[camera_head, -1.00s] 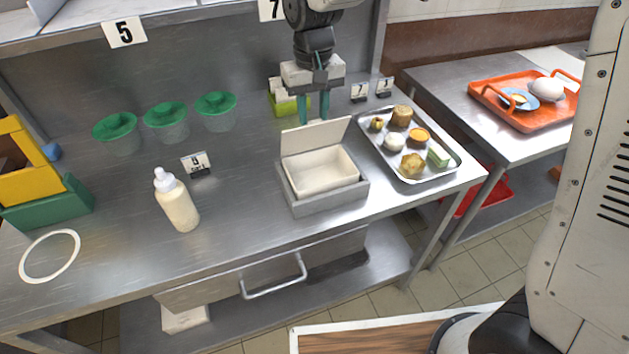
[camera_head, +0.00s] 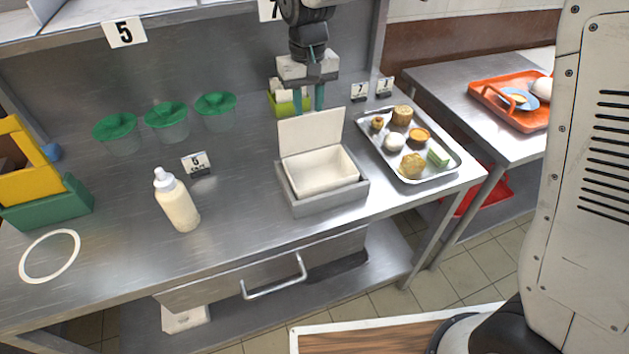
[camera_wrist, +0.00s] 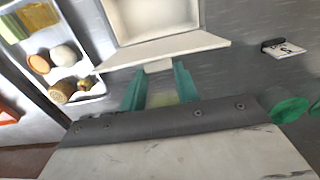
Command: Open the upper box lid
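The box (camera_head: 325,196) is a grey open-topped case with a white inside, near the table's front right. Its upper box lid (camera_head: 312,133) is white, hinged at the back edge and raised to about upright. In the wrist view the lid (camera_wrist: 165,51) shows edge-on, with the box's white inside (camera_wrist: 155,15) beyond it. My gripper (camera_head: 309,100) is just behind the lid's top, pointing down. In the wrist view its teal fingers (camera_wrist: 160,80) are apart, and a small pale tab (camera_wrist: 158,66) on the lid shows between their tips. I cannot tell whether they touch it.
A metal tray (camera_head: 440,176) of small foods lies right of the box. A green holder (camera_head: 290,106) stands behind my gripper. A white bottle (camera_head: 177,202), green-lidded cups (camera_head: 166,118) and a number card (camera_head: 196,164) are to the left. Table between bottle and box is clear.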

